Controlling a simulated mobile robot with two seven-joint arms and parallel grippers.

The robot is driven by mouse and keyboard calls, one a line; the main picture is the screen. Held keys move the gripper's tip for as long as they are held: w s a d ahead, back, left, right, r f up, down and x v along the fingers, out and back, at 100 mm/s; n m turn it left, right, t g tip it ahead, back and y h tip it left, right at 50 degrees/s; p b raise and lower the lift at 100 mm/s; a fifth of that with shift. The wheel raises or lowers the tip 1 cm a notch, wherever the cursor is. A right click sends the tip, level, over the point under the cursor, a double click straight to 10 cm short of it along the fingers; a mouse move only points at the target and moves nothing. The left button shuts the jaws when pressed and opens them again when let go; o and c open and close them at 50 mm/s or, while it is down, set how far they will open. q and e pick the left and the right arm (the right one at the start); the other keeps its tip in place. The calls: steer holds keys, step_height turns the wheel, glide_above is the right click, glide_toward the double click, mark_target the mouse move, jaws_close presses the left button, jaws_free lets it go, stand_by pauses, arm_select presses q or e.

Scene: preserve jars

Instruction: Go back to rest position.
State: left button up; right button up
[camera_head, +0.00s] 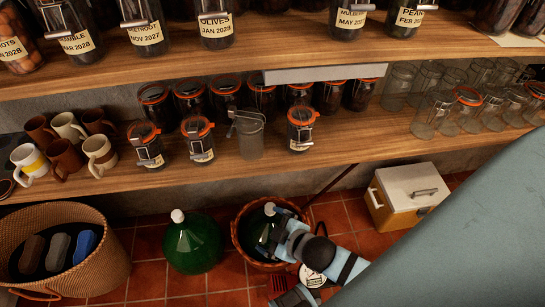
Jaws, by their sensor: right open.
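My right gripper (279,226) is low in the view, at the end of my blue-grey and black arm. It is over the wicker basket with the green bottle, in front of the lower shelf, and nothing shows held in it. Its fingers are small and partly lost against the dark bottle, so I cannot tell whether they touch it. My left gripper is not in view.
Jars line the upper shelf (270,52) and lower shelf (345,146); mugs (66,157) stand left. On the tiled floor are a large basket (105,235), a green demijohn (192,246), a bottle basket (236,232) and a cooler box (390,212). A teal surface blocks the lower right.

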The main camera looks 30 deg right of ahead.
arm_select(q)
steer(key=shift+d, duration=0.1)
arm_select(e)
steer(key=s+m, duration=0.1)
steer(key=m, duration=0.1)
steer(key=a+m, duration=0.1)
steer(key=s+m, duration=0.1)
steer(key=m, duration=0.1)
steer(key=shift+s+a+f+m+g+y, duration=0.15)
steer(key=shift+s+a+m+g+y, duration=0.15)
steer(key=shift+s+a+g+y, duration=0.1)
arm_select(q)
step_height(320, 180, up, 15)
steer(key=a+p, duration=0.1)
steer(key=p, duration=1.8)
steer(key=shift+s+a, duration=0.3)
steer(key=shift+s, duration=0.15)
arm_select(e)
step_height(320, 180, up, 15)
steer(key=d, duration=0.1)
steer(key=shift+s+d, duration=0.15)
steer(key=shift+s, duration=0.25)
